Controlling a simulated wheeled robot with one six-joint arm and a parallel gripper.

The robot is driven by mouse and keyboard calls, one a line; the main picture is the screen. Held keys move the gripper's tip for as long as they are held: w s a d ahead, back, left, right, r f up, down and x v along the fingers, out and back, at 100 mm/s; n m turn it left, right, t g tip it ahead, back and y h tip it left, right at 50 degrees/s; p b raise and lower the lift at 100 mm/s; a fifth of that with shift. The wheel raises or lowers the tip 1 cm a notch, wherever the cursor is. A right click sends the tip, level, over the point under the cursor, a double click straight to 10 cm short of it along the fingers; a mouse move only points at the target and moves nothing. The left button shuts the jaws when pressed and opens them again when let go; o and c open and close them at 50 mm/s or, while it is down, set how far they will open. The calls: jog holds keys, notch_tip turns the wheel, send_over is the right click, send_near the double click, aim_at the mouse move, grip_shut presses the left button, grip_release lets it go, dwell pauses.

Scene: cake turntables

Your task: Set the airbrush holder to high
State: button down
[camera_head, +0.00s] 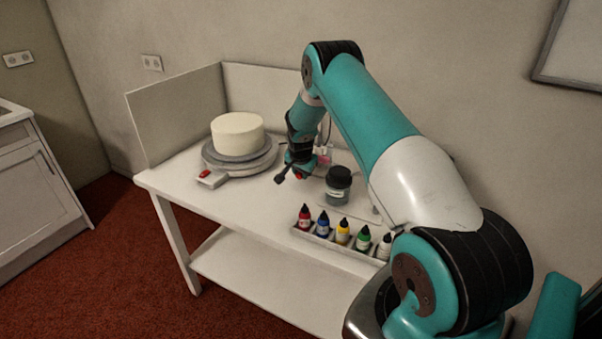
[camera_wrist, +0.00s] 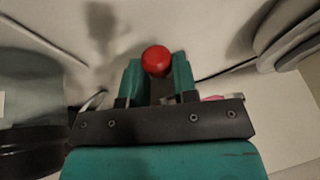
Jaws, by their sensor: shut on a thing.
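My gripper (camera_head: 300,173) is over the back middle of the white table, pointing down. In the wrist view my gripper (camera_wrist: 157,76) has its two teal fingers shut on a round red knob (camera_wrist: 156,60), which shows between the fingertips. A bit of red shows at the gripper in the head view. The airbrush holder is mostly hidden behind my gripper and arm; I cannot tell its height setting. A small pinkish part (camera_head: 324,152) shows just right of the gripper, and I cannot tell whether it belongs to the holder.
A white cake (camera_head: 238,133) stands on a grey turntable (camera_head: 262,163) with a red switch (camera_head: 206,175), left of my gripper. A dark-capped jar (camera_head: 339,187) stands close on the right. A rack of several colour bottles (camera_head: 343,232) lines the front edge. Panels (camera_head: 180,112) border the back and left.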

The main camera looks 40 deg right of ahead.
notch_tip(320, 180, up, 4)
jog(key=shift+r+p, duration=0.2)
jog(key=shift+p, duration=0.3)
jog(key=c, duration=0.9)
grip_release()
jog(key=b+v, duration=0.3)
jog(key=v, duration=1.4)
jog(key=shift+s+r, duration=0.15)
jog(key=shift+r, duration=0.1)
